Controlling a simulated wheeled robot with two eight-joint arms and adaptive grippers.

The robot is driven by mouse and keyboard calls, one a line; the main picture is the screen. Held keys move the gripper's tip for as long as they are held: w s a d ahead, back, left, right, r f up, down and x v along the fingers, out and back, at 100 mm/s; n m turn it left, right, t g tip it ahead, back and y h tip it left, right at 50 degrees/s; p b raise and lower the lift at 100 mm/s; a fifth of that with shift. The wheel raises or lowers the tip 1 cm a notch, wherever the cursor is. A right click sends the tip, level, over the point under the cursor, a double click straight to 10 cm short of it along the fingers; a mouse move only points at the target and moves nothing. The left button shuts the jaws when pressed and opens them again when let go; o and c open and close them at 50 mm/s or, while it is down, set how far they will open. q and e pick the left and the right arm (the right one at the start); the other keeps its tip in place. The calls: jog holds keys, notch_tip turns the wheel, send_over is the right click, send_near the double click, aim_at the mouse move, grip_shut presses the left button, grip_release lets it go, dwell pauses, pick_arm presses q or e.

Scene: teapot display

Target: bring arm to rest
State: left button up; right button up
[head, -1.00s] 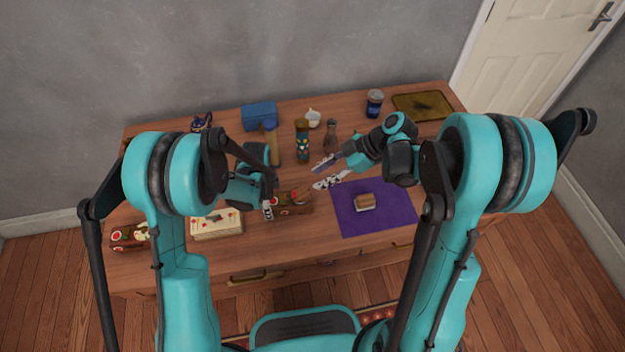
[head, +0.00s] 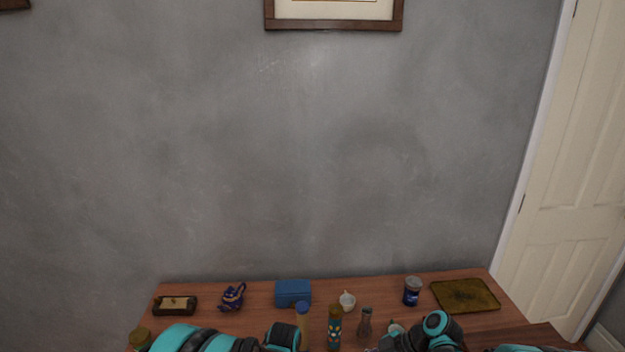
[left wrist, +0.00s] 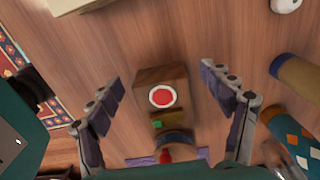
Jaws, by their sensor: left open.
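My left gripper (left wrist: 160,76) shows in the left wrist view with its two fingers spread wide. A wooden block (left wrist: 174,78) with a red disc ringed in white lies between and below the fingers, and I see no finger touching it. In the head view only upper parts of my left arm (head: 200,340) and right arm (head: 435,328) show at the bottom edge. Both grippers are out of the head view, and the right one is in no current view.
A gold tray (head: 466,294) lies at the right. The wall (head: 300,160) rises behind.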

pick_arm(q)
jog(key=s+a+r+n+t, duration=0.1)
jog(key=s+a+r+n, duration=0.1)
jog(key=r, duration=0.5)
jog(key=s+a+r+n+t, duration=0.1)
jog(key=s+a+r+n, duration=0.15)
jog(key=r, duration=0.35)
jog(key=s+a+r+n+t, duration=0.1)
jog(key=r+n, duration=0.1)
jog(key=r, duration=0.5)
jog(key=s+a+r+n+t, duration=0.3)
jog(key=s+a+n, duration=0.3)
jog(key=s+n, duration=0.4)
jog(key=shift+r+n+t, duration=0.15)
jog(key=shift+n+t, duration=0.45)
jog(key=shift+n, duration=0.15)
pick_arm(e)
jog(key=s+d+r+m+t+h, duration=0.3)
jog(key=s+r+m+h, duration=0.1)
jog(key=s+m, duration=0.3)
jog(key=s+d+r+m+t+h, duration=0.3)
jog(key=s+d+r+m+h, duration=0.1)
jog(key=m, duration=0.5)
jog(key=s+r+h, duration=0.1)
jog(key=s, duration=0.1)
jog(key=shift+s+r+m, duration=0.4)
pick_arm(q)
jog(key=shift+s, duration=0.1)
